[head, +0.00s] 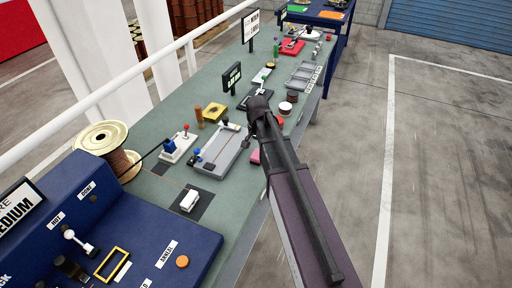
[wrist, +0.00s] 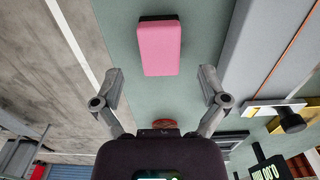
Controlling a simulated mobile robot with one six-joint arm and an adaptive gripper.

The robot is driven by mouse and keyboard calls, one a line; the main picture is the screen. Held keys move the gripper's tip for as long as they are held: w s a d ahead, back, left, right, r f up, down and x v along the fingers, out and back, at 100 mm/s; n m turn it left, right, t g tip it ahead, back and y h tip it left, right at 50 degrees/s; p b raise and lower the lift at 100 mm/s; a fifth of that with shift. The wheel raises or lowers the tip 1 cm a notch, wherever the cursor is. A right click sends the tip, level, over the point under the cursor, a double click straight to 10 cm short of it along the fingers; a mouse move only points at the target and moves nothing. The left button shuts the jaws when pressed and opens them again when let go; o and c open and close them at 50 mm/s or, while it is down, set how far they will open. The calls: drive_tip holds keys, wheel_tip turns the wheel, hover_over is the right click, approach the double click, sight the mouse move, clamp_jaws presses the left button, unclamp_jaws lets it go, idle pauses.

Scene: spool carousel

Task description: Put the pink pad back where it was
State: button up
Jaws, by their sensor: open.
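The pink pad (wrist: 159,47) lies flat on the green-grey bench top, with a dark layer showing along its far edge in the wrist view. In the head view the pad (head: 255,157) is at the bench's front edge, partly hidden by my arm. My gripper (wrist: 160,73) is open and empty above the bench. The pad is ahead of and between its spread fingertips, not touching them as far as I can see. In the head view my gripper (head: 258,108) is mostly hidden by my arm. No marked spot for the pad is clearly visible.
A grey tray-like fixture (head: 222,154) stands left of the pad. A blue console (head: 120,235), a wire spool (head: 103,140) and a white block (head: 189,201) are nearer. Grey bins (head: 303,77), a red item (head: 291,46) and small signs stand farther along. Open floor lies right.

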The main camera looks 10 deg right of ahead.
sight(257, 155)
wheel_tip(257, 155, up, 7)
drive_tip(key=p, duration=0.6)
drive_tip(key=shift+r+p, duration=0.2)
drive_tip(key=shift+p, duration=0.2)
drive_tip(key=shift+s, duration=0.1)
idle(0.3)
drive_tip(key=s+n, duration=0.7)
drive_tip(key=s, duration=0.8)
drive_tip(key=shift+s+a, duration=0.15)
drive_tip(key=shift+s, duration=0.25)
